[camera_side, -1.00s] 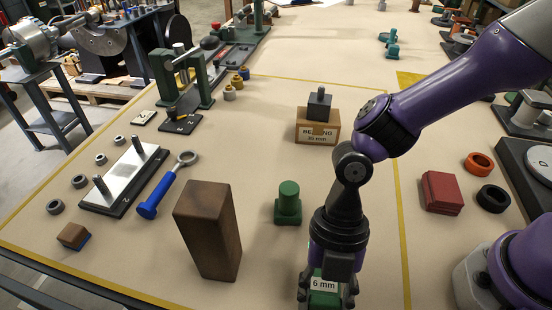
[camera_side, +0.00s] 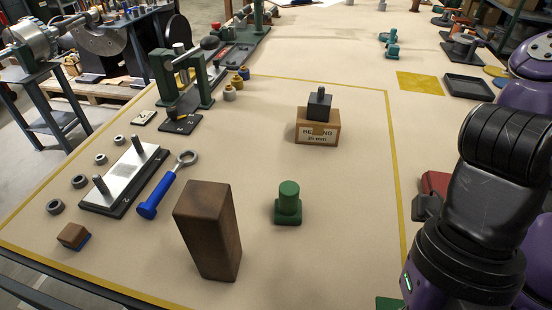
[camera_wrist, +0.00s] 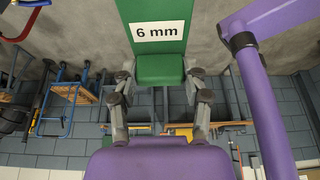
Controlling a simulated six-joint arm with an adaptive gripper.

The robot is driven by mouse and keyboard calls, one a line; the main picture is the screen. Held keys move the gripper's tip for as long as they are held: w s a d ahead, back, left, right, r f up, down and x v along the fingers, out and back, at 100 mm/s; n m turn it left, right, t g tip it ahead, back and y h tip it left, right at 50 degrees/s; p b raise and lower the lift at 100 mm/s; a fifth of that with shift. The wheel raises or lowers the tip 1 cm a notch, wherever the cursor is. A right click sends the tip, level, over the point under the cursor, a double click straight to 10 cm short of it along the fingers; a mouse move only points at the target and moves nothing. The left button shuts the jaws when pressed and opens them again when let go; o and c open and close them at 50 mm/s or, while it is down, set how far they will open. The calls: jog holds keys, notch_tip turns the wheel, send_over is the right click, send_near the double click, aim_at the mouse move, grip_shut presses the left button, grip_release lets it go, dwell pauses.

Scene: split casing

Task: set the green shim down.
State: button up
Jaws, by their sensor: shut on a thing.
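The green shim (camera_wrist: 160,66) carries a white "6 mm" label and fills the top middle of the wrist view. My gripper (camera_wrist: 160,78) is shut on its near end, with one finger on each side. In the side view a small green patch (camera_side: 388,303) shows at the bottom edge, left of my arm, and looks like part of the shim. The gripper's fingers cannot be made out there. The shim's far end is cut off in the wrist view. Behind it are a grey surface and a block wall, not the bench top.
A tall brown block (camera_side: 208,230) and a green stepped post (camera_side: 288,204) stand on the bench. A cardboard bearing box (camera_side: 318,127) carries a dark block. A plate with pins (camera_side: 125,178) and a blue-handled tool (camera_side: 165,187) lie left. Bench between post and yellow line is clear.

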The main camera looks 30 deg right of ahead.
jog(key=w+d+r+m+t+h, duration=0.1)
jog(key=w+d+r+m+t, duration=0.1)
jog(key=w+d+m, duration=0.55)
jog(key=w+d+r+m+t, duration=0.25)
jog(key=w+d+m, duration=0.25)
jog(key=w+m, duration=0.5)
jog(key=w+d+r+m+t+h, duration=0.1)
jog(key=w+d+r+m+t, duration=0.15)
jog(key=w+d+m, duration=0.6)
jog(key=w+a+f+n+y, duration=0.1)
jog(key=w+a+f+n, duration=0.1)
jog(key=a, duration=0.7)
jog(key=w+a+f+n, duration=0.2)
jog(key=w+a+n, duration=0.1)
jog(key=a, duration=0.6)
jog(key=w+a+f+n+y, duration=0.1)
jog(key=w+a+f+n, duration=0.15)
jog(key=a, duration=0.65)
send_over(222, 169)
jog(key=s, duration=0.2)
jog(key=f, duration=0.6)
jog(key=shift+d+f, duration=0.25)
jog(key=shift+d, duration=0.05)
jog(key=shift+w+d+f+g, duration=0.2)
jog(key=shift+w+f+g, duration=0.1)
jog(key=shift+w+f, duration=0.15)
jog(key=shift+f, duration=1.8)
jog(key=shift+f, duration=0.1)
